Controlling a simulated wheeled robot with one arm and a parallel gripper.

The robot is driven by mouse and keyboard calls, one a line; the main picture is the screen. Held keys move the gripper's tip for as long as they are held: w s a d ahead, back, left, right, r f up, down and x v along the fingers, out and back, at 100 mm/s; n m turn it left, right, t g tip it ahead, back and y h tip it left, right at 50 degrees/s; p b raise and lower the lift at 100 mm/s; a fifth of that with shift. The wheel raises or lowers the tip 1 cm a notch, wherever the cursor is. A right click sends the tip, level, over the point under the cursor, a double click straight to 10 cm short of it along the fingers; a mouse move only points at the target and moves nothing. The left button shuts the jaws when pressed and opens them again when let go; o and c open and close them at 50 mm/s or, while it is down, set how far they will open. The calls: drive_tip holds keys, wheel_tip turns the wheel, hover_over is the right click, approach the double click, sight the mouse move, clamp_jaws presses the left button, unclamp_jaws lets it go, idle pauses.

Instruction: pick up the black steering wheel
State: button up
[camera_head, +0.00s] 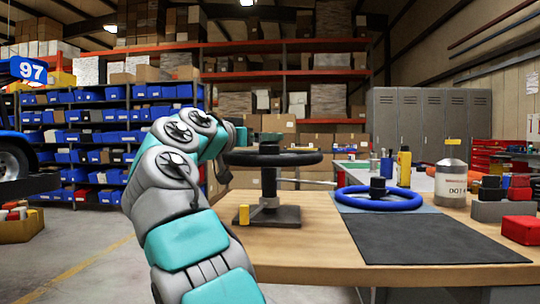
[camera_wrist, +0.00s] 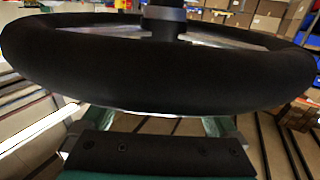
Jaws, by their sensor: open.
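The black steering wheel (camera_head: 290,158) lies flat on top of a short post on a dark stand (camera_head: 268,216), at the left of the workbench. In the wrist view its thick rim (camera_wrist: 150,70) fills the upper part, very close, with the hub post (camera_wrist: 163,18) behind it. My gripper (camera_wrist: 160,152) shows there as a dark bolted jaw piece just below the rim. It is open, and I see no grip on the rim. Whether it touches the rim is unclear. In the head view my arm reaches to the wheel's left side, and the jaws are hard to make out.
A blue steering wheel (camera_head: 378,200) lies to the right on the workbench (camera_head: 320,240). A dark mat (camera_head: 430,238) is in front of it. Bottles, a DOT canister (camera_head: 451,183) and red boxes (camera_head: 520,229) crowd the right side.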

drive_tip(key=p+x, duration=0.1)
drive_tip(key=x, duration=0.3)
drive_tip(key=shift+f, duration=0.15)
clamp_jaws()
idle(0.5)
